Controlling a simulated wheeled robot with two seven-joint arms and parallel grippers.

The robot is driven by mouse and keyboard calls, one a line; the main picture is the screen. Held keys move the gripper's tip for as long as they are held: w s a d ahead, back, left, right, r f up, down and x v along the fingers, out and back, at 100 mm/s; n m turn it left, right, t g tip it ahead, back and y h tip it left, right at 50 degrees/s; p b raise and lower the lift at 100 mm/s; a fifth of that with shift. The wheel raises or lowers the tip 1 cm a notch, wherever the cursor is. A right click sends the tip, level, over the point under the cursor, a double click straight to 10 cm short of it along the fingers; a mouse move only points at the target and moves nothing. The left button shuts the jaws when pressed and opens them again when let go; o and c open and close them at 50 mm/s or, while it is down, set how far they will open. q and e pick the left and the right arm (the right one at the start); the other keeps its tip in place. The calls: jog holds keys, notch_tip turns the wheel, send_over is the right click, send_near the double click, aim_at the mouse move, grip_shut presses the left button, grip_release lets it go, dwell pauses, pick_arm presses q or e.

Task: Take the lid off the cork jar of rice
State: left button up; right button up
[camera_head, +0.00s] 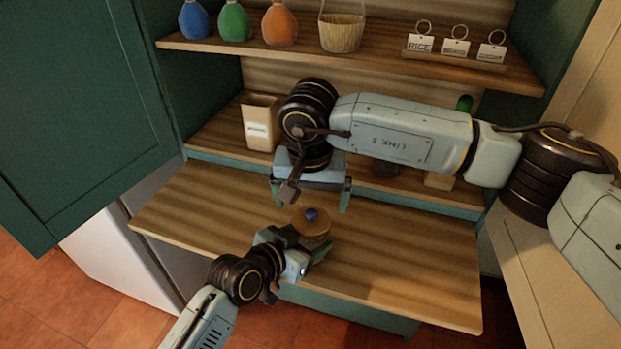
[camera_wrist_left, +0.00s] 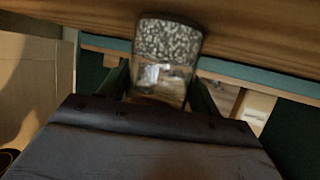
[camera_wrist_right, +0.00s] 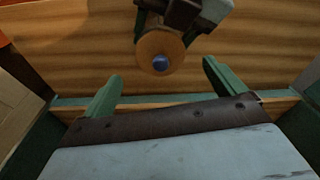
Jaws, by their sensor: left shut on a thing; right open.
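The cork jar of rice (camera_wrist_left: 164,75) is a clear glass jar with speckled white rice, in the left wrist view between my left gripper's fingers. Its round cork lid (camera_head: 312,228) with a blue knob (camera_head: 310,214) is on top in the head view; the lid also shows from above in the right wrist view (camera_wrist_right: 160,45). My left gripper (camera_head: 306,250) is shut on the jar at the wooden counter's front. My right gripper (camera_head: 312,194) is open and empty, pointing down above and behind the jar, apart from the lid. In the right wrist view its fingers (camera_wrist_right: 162,85) are spread wide.
The wooden counter (camera_head: 410,270) is clear to the right and left. A cream box (camera_head: 259,122) stands on the low shelf behind. The upper shelf (camera_head: 375,60) holds coloured bottles, a basket (camera_head: 341,32) and label cards including RICE (camera_head: 420,44). A green cabinet door stands left.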

aim_at(311, 212)
jog(key=shift+w+f, duration=0.15)
jog(key=shift+f, duration=1.05)
jog(key=shift+w+f, duration=0.1)
jog(key=shift+f, duration=1.05)
jog(key=c, duration=1.2)
jog(key=shift+r, duration=0.2)
jog(key=shift+r, duration=0.95)
